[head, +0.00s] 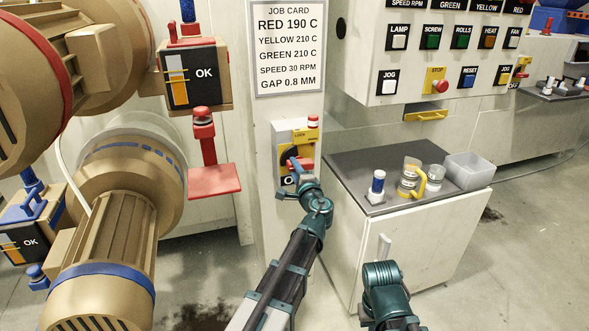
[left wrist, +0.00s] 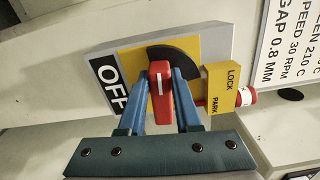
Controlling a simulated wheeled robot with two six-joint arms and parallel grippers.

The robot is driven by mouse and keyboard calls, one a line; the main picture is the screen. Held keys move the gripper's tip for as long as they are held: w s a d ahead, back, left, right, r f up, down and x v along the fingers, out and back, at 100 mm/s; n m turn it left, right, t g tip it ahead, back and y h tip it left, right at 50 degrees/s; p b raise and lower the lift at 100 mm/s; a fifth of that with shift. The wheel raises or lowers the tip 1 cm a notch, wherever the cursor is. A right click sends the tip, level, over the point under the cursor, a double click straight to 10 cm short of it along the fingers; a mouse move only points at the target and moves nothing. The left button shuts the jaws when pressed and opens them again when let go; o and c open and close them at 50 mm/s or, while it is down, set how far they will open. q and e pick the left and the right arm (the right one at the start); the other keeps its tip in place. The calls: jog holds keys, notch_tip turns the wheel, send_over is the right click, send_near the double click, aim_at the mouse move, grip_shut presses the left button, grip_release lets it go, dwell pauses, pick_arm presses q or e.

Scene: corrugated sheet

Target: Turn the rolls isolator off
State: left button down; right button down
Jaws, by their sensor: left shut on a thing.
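The rolls isolator (head: 283,137) is a grey box with a yellow plate on the post below the job card. In the left wrist view its red handle (left wrist: 161,95) carries a white line pointing to the top of the picture. The black OFF label (left wrist: 109,82) is left of the handle; the yellow LOCK PARK block (left wrist: 221,88) with a red-topped pin (left wrist: 246,96) is right of it. My left gripper (head: 299,170) is at the isolator, its blue fingers (left wrist: 165,85) shut on the handle from both sides. In the head view it partly hides the handle and label. My right gripper is not seen.
Right of the post stands a cabinet (head: 425,235) with a dark top holding jars (head: 411,176) and a grey bin (head: 469,170). A button panel (head: 440,60) hangs above. A red bracket (head: 215,181) and large tan machinery (head: 110,215) are to the left.

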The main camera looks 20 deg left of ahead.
pick_arm(q)
jog(key=shift+f+n, duration=0.15)
jog(key=shift+n, duration=0.45)
jog(key=c, duration=0.6)
grip_release()
jog(key=shift+s, duration=0.1)
jog(key=v, duration=1.3)
jog(key=shift+s+d, duration=0.25)
jog(key=shift+d, duration=0.05)
